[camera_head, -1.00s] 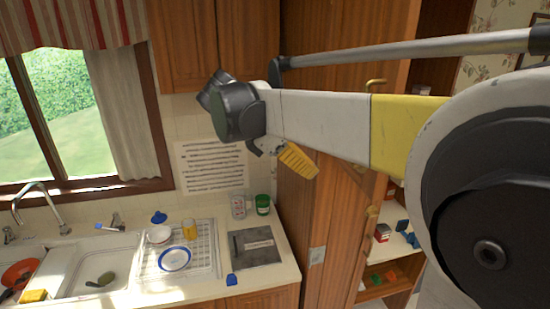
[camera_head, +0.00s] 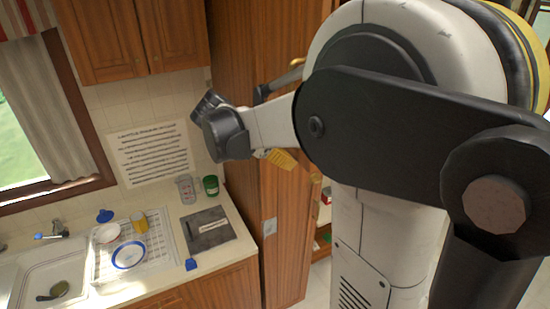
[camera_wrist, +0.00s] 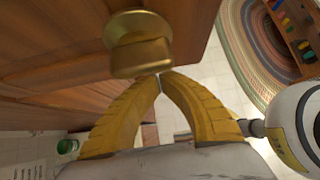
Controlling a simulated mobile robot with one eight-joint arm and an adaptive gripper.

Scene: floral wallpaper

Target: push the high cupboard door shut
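The tall wooden cupboard (camera_head: 245,50) stands right of the counter in the head view. Brass knobs show along its right side, an upper one (camera_head: 297,63) and a lower one (camera_head: 316,178), partly hidden by my arm. In the wrist view a large brass knob (camera_wrist: 138,45) sits on a wooden door (camera_wrist: 190,22), close beyond my fingertips. My gripper (camera_wrist: 162,77) has its yellow fingertips together with nothing seen between them. Contact with the knob cannot be told. In the head view the yellow fingers (camera_head: 282,160) lie before the cupboard. My arm hides how far the upper door stands open.
The counter holds a dish rack (camera_head: 150,245), a green can (camera_head: 210,186) and a dark board (camera_head: 207,229). Upper wall cabinets (camera_head: 135,40) hang at left. The wrist view shows open tiled floor and a round braided rug (camera_wrist: 245,50).

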